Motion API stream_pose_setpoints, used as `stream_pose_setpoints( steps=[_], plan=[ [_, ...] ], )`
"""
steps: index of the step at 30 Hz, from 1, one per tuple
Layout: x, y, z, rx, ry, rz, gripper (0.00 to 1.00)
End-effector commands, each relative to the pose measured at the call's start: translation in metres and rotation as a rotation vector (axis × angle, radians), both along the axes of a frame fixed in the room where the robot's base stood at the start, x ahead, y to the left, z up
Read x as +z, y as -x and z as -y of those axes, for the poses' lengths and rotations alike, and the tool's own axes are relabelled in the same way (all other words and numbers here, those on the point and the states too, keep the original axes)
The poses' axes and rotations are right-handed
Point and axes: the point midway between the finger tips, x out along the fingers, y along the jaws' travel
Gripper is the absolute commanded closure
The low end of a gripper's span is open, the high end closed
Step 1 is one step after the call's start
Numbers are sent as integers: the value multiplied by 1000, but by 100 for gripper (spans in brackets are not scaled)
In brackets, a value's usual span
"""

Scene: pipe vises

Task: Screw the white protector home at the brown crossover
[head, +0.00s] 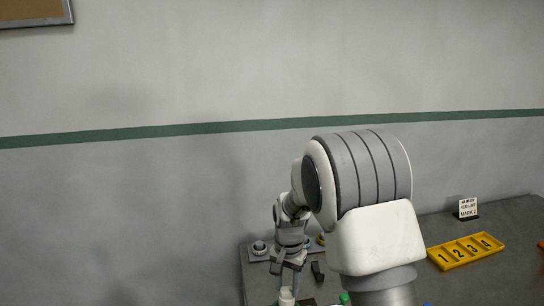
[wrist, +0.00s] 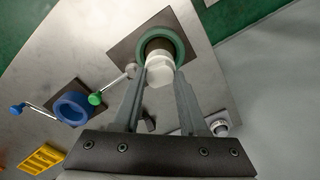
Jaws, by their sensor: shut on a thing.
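The white protector (wrist: 158,70) is between the fingertips of my gripper (wrist: 162,80) in the wrist view, and my gripper is shut on it. The brown crossover (wrist: 160,44) shows as a dark brown ring just beyond the protector, inside a green vise ring (wrist: 177,40). The protector overlaps the crossover's mouth in this view; how deep it sits and whether threads are engaged cannot be told. In the head view my gripper (head: 287,266) points down over the bench with a white piece (head: 287,297) below it. The crossover is not visible there.
A yellow numbered tray (head: 465,251) and a small sign (head: 467,207) are at the bench's right. A round fitting (head: 259,247) sits at the left edge.

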Motion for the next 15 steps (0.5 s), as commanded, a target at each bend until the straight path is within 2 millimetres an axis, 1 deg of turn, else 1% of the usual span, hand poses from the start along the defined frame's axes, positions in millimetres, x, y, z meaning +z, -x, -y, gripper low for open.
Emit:
stream_pose_setpoints(
  steps=[12, 13, 15],
  plan=[
    [0, 0, 0, -14, 0, 0, 100],
    [0, 0, 0, -14, 0, 0, 56],
    [0, 0, 0, -13, 0, 0, 44]
  ],
)
